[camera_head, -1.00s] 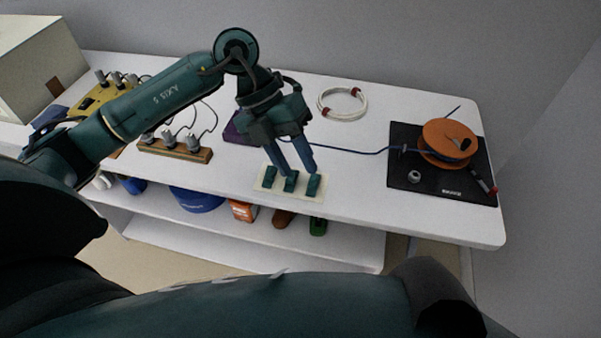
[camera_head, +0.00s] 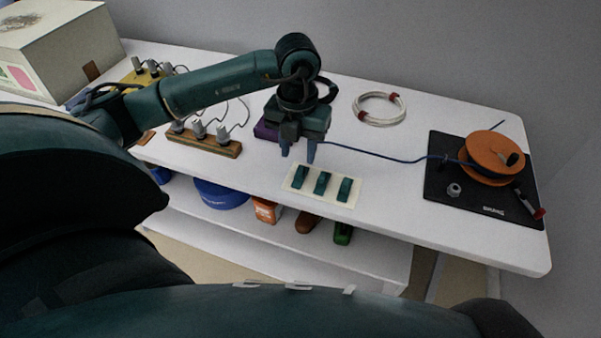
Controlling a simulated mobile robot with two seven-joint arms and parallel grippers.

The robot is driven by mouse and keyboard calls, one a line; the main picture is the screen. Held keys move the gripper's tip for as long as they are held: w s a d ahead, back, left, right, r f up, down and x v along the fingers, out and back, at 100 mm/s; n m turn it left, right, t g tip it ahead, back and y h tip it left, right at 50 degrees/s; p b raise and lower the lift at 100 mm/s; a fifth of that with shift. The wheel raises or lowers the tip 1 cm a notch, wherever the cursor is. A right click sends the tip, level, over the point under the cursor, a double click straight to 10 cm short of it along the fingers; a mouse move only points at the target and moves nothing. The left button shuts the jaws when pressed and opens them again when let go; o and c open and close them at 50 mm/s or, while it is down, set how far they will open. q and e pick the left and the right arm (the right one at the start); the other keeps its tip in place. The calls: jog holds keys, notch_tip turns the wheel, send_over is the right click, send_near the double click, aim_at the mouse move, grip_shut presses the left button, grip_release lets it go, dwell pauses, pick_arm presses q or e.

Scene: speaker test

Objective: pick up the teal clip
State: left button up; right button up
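Three teal clips stand in a row on a cream card (camera_head: 332,199) near the front edge of the white table: a left one (camera_head: 302,176), a middle one (camera_head: 322,183) and a right one (camera_head: 345,189). My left gripper (camera_head: 298,154) points down with its two fingers apart and nothing between them. In the picture its fingertips are just above the left clip, toward the back of the table, and do not appear to touch any clip. My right gripper is not in view.
A blue cable runs from a purple box (camera_head: 266,130) to an orange spool (camera_head: 495,153) on a black mat (camera_head: 449,188). A white cable coil (camera_head: 380,109) lies behind. A wooden strip with grey plugs (camera_head: 205,143) is at left. A lower shelf holds a blue container (camera_head: 220,194).

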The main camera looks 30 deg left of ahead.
aim_at(300, 168)
pick_arm(q)
jog(key=f, duration=0.4)
jog(key=shift+d+f, duration=0.2)
jog(key=shift+f, duration=0.15)
grip_shut()
